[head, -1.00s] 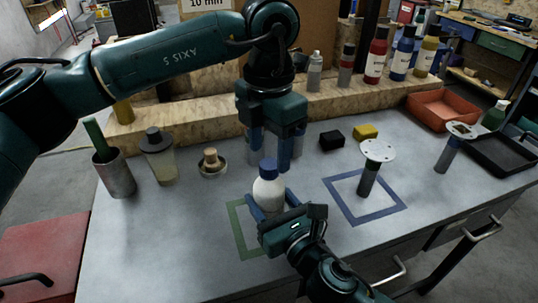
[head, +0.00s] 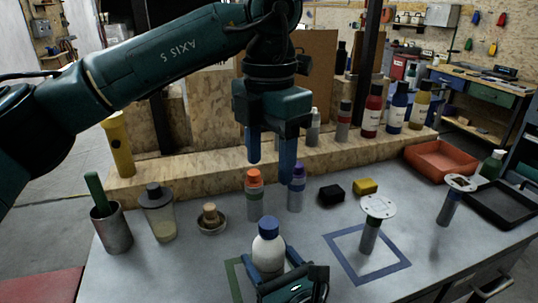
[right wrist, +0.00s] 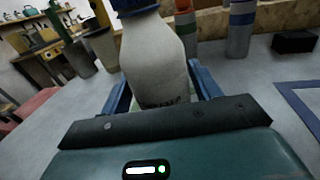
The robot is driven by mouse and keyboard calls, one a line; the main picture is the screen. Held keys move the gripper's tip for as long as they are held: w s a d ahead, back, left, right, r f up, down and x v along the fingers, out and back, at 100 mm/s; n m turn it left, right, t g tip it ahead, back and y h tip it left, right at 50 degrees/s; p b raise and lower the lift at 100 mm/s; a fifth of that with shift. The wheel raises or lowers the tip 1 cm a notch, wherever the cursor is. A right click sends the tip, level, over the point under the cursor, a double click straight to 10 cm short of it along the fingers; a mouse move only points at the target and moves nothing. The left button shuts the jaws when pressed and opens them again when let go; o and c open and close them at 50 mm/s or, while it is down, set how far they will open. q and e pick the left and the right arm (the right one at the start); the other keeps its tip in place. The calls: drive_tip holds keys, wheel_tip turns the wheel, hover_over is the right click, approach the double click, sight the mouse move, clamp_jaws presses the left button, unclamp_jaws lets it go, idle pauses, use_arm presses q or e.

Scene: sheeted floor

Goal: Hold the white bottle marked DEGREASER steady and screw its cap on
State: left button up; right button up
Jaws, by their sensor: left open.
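The white bottle (head: 268,253) stands upright at the near middle of the table with a blue cap (head: 268,226) on top. It fills the middle of the right wrist view (right wrist: 155,60), where its dark lettering is partly cut off and the cap (right wrist: 132,5) shows at the top edge. My right gripper (head: 272,266) is low at the bottle, its blue fingers on both sides of the body, seemingly closed on it. My left gripper (head: 270,172) is open and empty, pointing down, above and apart from the blue cap.
An orange-capped bottle (head: 254,200) and a purple-capped bottle (head: 295,198) stand behind the white one. A metal cup (head: 112,232), a shaker (head: 159,215) and a small bowl (head: 211,224) are at left. A disc-topped stand (head: 370,235) is in the blue square at right.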

drive_tip(key=o, duration=0.3)
drive_tip(key=b+v, duration=0.1)
drive_tip(key=v, duration=1)
drive_tip(key=shift+s+d+f, duration=0.1)
drive_tip(key=shift+s+d, duration=0.05)
drive_tip(key=shift+s, duration=0.15)
drive_tip(key=shift+s+d+b, duration=0.35)
drive_tip(key=shift+s, duration=0.3)
